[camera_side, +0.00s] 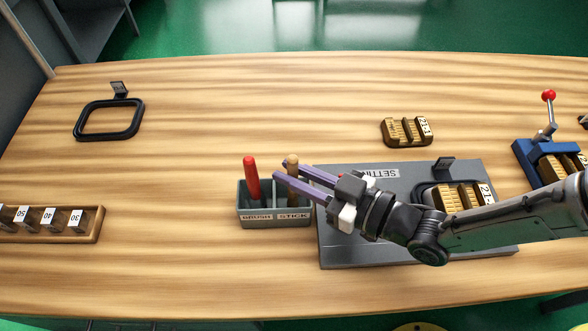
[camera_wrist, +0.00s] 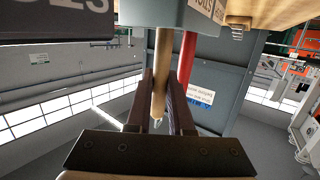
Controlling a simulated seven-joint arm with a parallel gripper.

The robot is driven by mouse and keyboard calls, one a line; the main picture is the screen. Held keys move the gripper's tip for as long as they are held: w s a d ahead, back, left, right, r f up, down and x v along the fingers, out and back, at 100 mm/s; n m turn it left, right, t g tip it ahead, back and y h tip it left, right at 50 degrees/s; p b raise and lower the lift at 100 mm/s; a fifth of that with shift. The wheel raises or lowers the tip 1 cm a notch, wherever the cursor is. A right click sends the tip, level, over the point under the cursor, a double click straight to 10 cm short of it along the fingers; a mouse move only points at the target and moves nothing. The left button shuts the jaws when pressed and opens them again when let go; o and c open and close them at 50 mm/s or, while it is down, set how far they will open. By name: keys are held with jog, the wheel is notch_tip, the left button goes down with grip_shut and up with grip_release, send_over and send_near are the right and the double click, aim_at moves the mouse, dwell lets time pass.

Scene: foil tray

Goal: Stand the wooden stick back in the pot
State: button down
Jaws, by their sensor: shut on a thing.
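The grey pot (camera_side: 258,212) stands on the table with two labelled compartments, BRUSH on the left and STICK on the right. The wooden stick (camera_side: 292,162) is upright over the STICK side, its rounded top showing above my purple fingers. My gripper (camera_side: 284,173) is shut on the stick just above the pot rim. In the wrist view the stick (camera_wrist: 160,75) runs between my gripper's fingers (camera_wrist: 161,90) toward the pot (camera_wrist: 175,15), where its lower end is hidden. I cannot tell whether it rests on the bottom. A red-handled brush (camera_side: 251,176) stands in the BRUSH compartment.
A dark grey setting board (camera_side: 340,247) lies right of the pot, with a foil tray block in a frame under my arm. Another block (camera_side: 407,132), a black frame (camera_side: 108,119), a blue lever press (camera_side: 540,160) and a numbered rack (camera_side: 60,238) stand around. The table's front is clear.

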dwell(0.4)
jog(key=shift+c, duration=1.2)
grip_release()
jog(key=shift+r, duration=4.5)
